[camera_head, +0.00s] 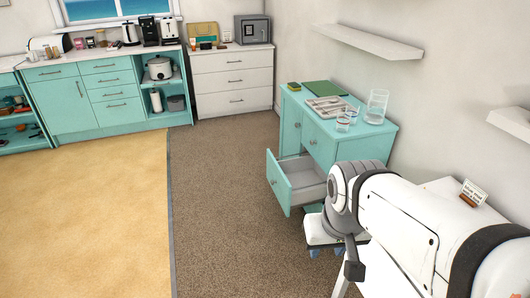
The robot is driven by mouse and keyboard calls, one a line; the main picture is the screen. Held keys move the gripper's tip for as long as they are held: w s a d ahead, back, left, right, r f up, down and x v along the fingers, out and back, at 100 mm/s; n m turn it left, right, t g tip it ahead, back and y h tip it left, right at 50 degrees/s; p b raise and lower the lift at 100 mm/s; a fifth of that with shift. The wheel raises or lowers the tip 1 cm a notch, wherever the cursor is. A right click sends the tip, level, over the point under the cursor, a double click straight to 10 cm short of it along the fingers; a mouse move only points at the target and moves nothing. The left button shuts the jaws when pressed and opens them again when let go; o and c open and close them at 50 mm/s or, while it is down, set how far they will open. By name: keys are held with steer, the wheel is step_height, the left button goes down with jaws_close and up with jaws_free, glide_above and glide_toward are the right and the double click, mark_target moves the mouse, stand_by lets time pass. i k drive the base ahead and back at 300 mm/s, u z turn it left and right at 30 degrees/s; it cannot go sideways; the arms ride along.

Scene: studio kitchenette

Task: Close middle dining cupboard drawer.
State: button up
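The turquoise dining cupboard (320,135) stands against the right wall. A drawer (279,184) below its top front is pulled well out to the left. Its grey inside (306,172) looks empty, and its front carries a round knob. The front above it is shut. Lower parts of the cupboard are hidden by the open drawer and my arm. My white arm reaches in from the lower right and bends down just right of the drawer. My gripper (354,268) seems to be the dark end pointing down, nearer the camera than the drawer. Its fingers cannot be made out.
A tray (326,106), glasses (343,123), a pitcher (376,106) and a green board (318,88) are on the cupboard top. A white stool-like seat (318,231) is below the drawer. Brown carpet (220,200) left of the drawer is clear. A white shelf (368,43) juts from the wall.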

mark_target(297, 182)
steer(key=z, duration=0.1)
steer(key=i, duration=0.95)
steer(key=u, duration=0.05)
steer(key=k, duration=1.3)
steer(key=u, duration=0.35)
steer(key=i, duration=1.65)
steer(key=u, duration=0.1)
